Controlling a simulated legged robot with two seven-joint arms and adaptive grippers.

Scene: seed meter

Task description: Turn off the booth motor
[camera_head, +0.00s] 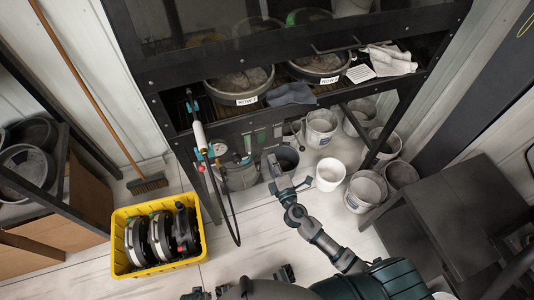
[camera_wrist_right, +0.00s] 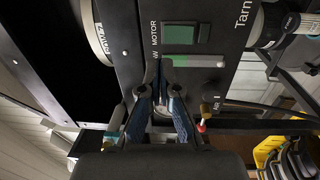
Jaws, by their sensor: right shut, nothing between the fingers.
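The booth's dark control panel (camera_head: 250,132) is on the front of the black booth frame, below the shelf of bowls. In the right wrist view, the panel (camera_wrist_right: 228,52) fills the upper middle and bears the sideways word MOTOR. My right gripper (camera_head: 273,163) reaches up to the panel. In the right wrist view its fingers (camera_wrist_right: 165,68) are shut and empty, with tips close to the bar's left end; I cannot tell whether they touch. They hide what is behind them.
A hose with a spray handle (camera_head: 199,135) hangs left of the panel. A yellow crate (camera_head: 150,271) with dark discs stands on the floor at left. White buckets (camera_head: 330,173) stand right of my arm, near a dark stool (camera_head: 440,190). The floor between crate and arm is partly clear.

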